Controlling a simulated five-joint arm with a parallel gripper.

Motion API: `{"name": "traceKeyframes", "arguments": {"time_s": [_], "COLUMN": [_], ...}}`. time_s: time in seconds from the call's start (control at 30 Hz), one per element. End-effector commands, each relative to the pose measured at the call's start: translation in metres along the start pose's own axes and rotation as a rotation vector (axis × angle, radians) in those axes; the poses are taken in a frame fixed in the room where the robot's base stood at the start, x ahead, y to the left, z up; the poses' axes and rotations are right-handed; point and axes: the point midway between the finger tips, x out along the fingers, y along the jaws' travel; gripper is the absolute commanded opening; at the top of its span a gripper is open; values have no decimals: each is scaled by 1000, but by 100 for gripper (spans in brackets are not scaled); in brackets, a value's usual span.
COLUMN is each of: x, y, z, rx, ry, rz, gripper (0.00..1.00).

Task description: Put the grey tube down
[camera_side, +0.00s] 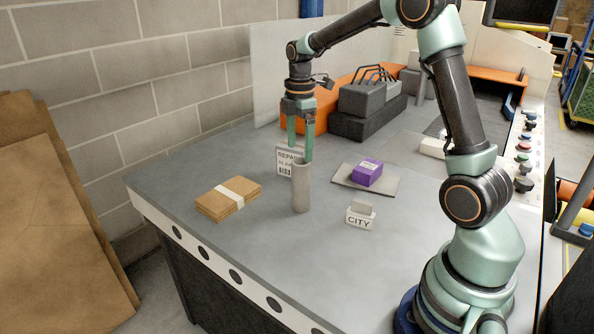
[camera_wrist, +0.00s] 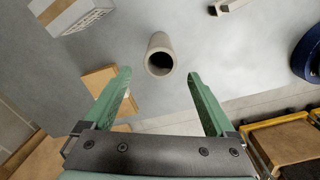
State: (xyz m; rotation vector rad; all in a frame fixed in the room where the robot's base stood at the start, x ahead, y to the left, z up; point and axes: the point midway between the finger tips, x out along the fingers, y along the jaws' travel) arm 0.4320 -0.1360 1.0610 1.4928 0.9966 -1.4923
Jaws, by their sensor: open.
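The grey tube (camera_side: 301,188) stands upright on the grey table, toward its front middle. In the wrist view I look down into the open end of the tube (camera_wrist: 160,56), which lies ahead of the fingertips and between their lines. My gripper (camera_side: 300,152) is open, with its two green fingers pointing down at the height of the tube's upper end. In the wrist view my gripper (camera_wrist: 158,75) has a wide gap with nothing between the fingers. Whether a finger touches the tube in the side view I cannot tell.
A white REPAIR sign (camera_side: 287,160) stands close behind the tube. A banded brown stack (camera_side: 229,198) lies to the left. A CITY block (camera_side: 360,217) and a purple box (camera_side: 368,172) on a grey pad (camera_side: 347,176) are to the right. Grey bins (camera_side: 362,100) stand behind.

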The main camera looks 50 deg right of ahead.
Motion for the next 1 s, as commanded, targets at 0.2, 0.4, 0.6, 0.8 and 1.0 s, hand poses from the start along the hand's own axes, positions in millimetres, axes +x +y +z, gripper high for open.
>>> {"name": "traceKeyframes", "arguments": {"time_s": [0.2, 0.4, 0.6, 0.8, 1.0], "x": [-24, -62, -83, -88, -83], "y": [-14, -57, -106, -152, -180], "z": [-11, -35, -53, -63, -68], "rx": [95, 356, 637, 907, 1091], "ry": [7, 57, 156, 291, 399], "rz": [45, 150, 237, 286, 293], "gripper": [90, 90, 90, 90, 90]}}
